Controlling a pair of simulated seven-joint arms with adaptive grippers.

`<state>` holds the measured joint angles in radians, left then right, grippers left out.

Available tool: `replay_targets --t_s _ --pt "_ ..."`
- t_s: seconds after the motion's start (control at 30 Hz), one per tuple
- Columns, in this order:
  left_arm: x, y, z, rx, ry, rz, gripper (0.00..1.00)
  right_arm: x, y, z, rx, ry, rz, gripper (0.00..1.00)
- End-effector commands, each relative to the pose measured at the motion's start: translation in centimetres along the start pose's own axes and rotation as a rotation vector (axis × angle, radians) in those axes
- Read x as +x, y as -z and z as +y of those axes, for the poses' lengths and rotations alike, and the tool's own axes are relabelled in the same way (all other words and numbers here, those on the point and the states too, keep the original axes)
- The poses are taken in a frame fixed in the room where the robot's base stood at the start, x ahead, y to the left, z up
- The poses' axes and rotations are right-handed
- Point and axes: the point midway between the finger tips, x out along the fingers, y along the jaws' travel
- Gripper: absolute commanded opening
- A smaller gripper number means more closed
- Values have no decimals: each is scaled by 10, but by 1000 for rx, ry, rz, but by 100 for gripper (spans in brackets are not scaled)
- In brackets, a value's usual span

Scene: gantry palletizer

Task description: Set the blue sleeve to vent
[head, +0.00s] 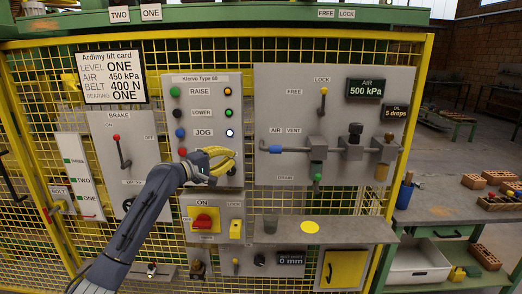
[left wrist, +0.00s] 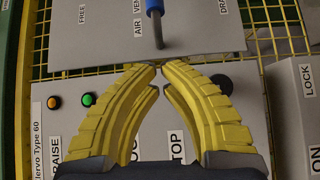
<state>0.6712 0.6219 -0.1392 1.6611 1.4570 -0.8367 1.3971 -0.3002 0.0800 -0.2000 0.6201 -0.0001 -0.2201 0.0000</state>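The blue sleeve (head: 276,149) sits on a horizontal grey pipe of the air panel, below the words AIR and VENT (head: 285,131). It is left of the grey valve body (head: 316,149), nearer AIR by eye. In the left wrist view the sleeve (left wrist: 154,6) shows at the top edge, with the grey pipe end (left wrist: 158,36) pointing towards my fingers. My left gripper (head: 233,160) has yellow fingers and is left of the sleeve, in front of the push-button panel. Its fingertips (left wrist: 160,76) meet or nearly meet, with nothing between them. My right gripper is not in view.
The button panel (head: 205,92) carries RAISE, LOWER and JOG. A brake lever (head: 119,150) is at left. A shelf (head: 370,230) with a grey cup (head: 270,223) lies below.

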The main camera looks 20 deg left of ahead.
Motion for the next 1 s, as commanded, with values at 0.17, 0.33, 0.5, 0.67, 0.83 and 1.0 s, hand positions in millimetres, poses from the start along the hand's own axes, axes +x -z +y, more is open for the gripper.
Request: replay_targets --t_s 0.17,0.33,0.5,0.67,0.83,1.0 --pt "0 2 3 -10 -5 0 0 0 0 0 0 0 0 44" --pt "0 1 3 -8 -4 0 0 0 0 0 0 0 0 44" --pt "4 1 2 -9 -4 0 0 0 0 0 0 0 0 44" --pt "20 1 3 -9 -5 -1 0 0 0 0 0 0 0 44" --pt "50 0 3 -11 -6 -2 0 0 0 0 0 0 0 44" --pt "80 0 3 -10 -5 -1 0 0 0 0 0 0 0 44"
